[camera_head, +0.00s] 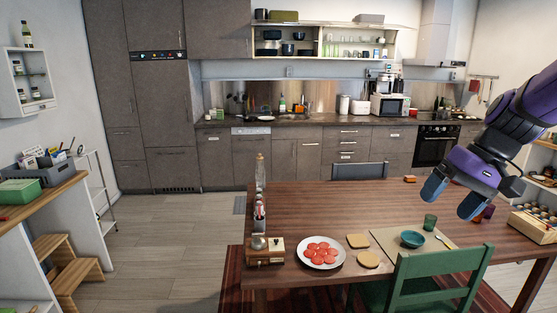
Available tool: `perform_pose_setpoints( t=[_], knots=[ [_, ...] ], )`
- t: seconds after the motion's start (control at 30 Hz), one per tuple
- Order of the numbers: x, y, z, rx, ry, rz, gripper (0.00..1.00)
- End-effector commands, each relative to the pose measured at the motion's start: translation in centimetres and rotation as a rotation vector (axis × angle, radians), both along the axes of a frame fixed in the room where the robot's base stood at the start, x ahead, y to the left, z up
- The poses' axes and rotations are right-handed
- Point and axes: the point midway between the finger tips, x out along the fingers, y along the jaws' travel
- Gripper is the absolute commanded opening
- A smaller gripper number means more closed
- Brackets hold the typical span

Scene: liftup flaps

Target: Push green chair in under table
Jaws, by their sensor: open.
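The green chair (437,277) stands at the near side of the table, at the bottom right. Its backrest rises above the table's near edge, and part of its seat shows below the edge. The lower legs are out of frame. The brown wooden table (337,206) fills the centre right. My gripper (451,198) hangs from the upper right above the table, its two blue-grey fingers apart and empty. In the picture it is above the chair's backrest and not touching it.
On the table are a plate of red slices (324,252), a teal bowl (412,239), a green cup (430,222), a wooden box (264,251) and a crate (535,226) at the right. A dark chair (360,171) stands at the far side.

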Motion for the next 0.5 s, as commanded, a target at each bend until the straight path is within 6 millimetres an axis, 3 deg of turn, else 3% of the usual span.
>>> perform_pose_setpoints(
  t=[0.2,0.5],
  knots=[
    [-5.0,1.5,2.6,-0.152,-0.080,0.015,0.85],
    [-11.3,2.1,4.7,-0.326,-0.228,0.003,0.85]
  ],
)
